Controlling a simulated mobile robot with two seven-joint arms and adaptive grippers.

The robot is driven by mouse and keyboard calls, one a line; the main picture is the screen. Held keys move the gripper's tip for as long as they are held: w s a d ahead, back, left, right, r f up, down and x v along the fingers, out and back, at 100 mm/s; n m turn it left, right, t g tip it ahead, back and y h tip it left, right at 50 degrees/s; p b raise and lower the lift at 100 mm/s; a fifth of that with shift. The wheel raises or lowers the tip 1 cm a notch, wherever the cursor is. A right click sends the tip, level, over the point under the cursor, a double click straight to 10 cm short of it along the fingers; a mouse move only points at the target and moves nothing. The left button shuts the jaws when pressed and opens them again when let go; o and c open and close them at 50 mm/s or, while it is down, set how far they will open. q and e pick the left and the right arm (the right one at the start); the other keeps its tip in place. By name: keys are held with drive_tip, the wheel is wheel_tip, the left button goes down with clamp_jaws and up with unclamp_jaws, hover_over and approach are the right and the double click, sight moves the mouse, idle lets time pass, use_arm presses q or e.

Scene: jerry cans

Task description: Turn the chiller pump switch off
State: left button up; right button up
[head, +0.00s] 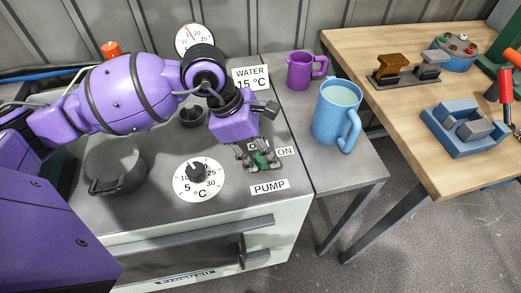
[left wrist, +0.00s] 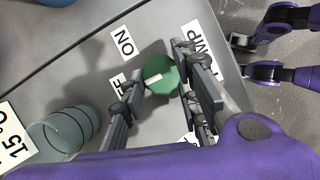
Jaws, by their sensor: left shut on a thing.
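The green round pump switch (head: 262,160) is on the chiller top above the PUMP label (head: 269,187). It also shows in the left wrist view (left wrist: 163,80), with a short white mark on it. The mark points toward the partly hidden OFF label (left wrist: 117,81), rather than toward the ON label (left wrist: 125,43). My left gripper (head: 256,154) points down over the switch and is shut on it, one finger on each side. In the head view the fingers partly cover the switch and the OFF label. My right gripper does not clearly show.
A temperature dial (head: 197,174) lies left of the switch, with a dark lid (head: 116,170) beyond it. A blue jug (head: 337,112) and purple jug (head: 300,70) stand on the right. A wooden table (head: 400,110) holds blue fixtures. The chiller's front edge is close to the switch.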

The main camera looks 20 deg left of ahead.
use_arm(q)
drive_tip(key=shift+w+r, duration=0.3)
drive_tip(key=shift+w, duration=0.05)
use_arm(e)
drive_tip(key=shift+r, duration=0.1)
use_arm(q)
drive_tip(key=o, duration=1)
drive_tip(key=shift+c, duration=0.2)
drive_tip(key=shift+o, duration=0.3)
drive_tip(key=shift+f, duration=0.15)
use_arm(e)
drive_tip(key=shift+w+r, duration=0.1)
drive_tip(key=shift+w, duration=0.2)
use_arm(q)
drive_tip(key=shift+s, duration=0.1)
drive_tip(key=v, duration=1.2)
use_arm(e)
drive_tip(key=shift+s, duration=0.1)
use_arm(q)
drive_tip(key=shift+s+f, duration=0.1)
drive_tip(key=shift+s, duration=0.1)
